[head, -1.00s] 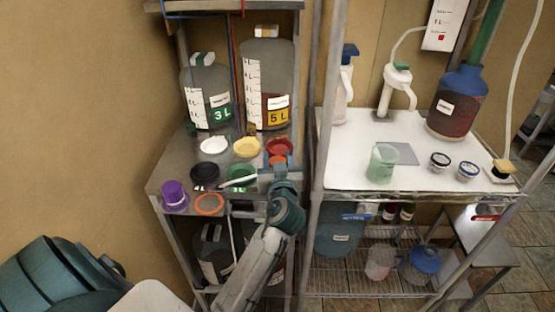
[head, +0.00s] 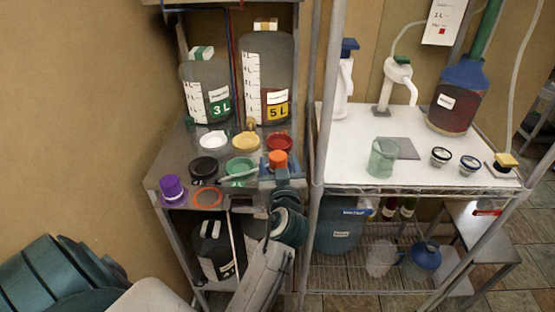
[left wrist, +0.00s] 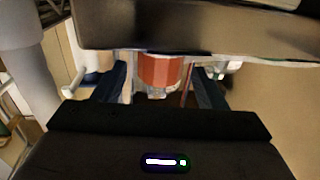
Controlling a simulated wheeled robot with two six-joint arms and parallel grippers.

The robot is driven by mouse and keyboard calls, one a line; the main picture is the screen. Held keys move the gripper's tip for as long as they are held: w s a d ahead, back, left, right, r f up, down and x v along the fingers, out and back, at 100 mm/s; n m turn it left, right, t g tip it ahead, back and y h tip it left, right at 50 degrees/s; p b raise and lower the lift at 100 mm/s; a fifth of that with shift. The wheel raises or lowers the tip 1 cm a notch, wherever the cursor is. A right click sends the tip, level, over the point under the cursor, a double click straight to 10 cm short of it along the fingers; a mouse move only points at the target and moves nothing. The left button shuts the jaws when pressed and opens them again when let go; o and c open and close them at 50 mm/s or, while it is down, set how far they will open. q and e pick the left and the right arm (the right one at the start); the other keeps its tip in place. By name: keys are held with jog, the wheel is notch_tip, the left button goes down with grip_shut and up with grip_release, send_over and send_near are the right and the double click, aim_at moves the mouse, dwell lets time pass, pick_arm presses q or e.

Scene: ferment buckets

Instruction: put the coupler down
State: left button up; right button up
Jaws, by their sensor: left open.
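The coupler, an orange cylinder (head: 278,158), stands upright at the front right of the left shelf unit's top (head: 180,150). My left gripper (head: 274,170) is low at that shelf's front edge, by the coupler. In the left wrist view the coupler (left wrist: 160,72) shows between the two dark fingers of the left gripper (left wrist: 160,88), with a gap on each side. The left gripper is open. The coupler's base is partly hidden by the gripper. My right gripper is not in view.
White (head: 213,141), yellow (head: 246,142), red (head: 279,141), black (head: 204,167) and green (head: 241,167) lids lie close by. A purple cap (head: 172,187) and an orange ring (head: 208,197) are at the left front. Two large jugs stand behind. A post divides the shelf units.

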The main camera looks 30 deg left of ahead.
pick_arm(q)
jog(key=shift+s+d+f, duration=0.1)
jog(key=shift+s+d, duration=0.35)
jog(key=shift+s, duration=0.1)
jog(key=shift+s+d, duration=0.25)
jog(key=shift+s+d+b, duration=0.2)
jog(key=shift+s+b, duration=0.1)
jog(key=shift+s, duration=0.05)
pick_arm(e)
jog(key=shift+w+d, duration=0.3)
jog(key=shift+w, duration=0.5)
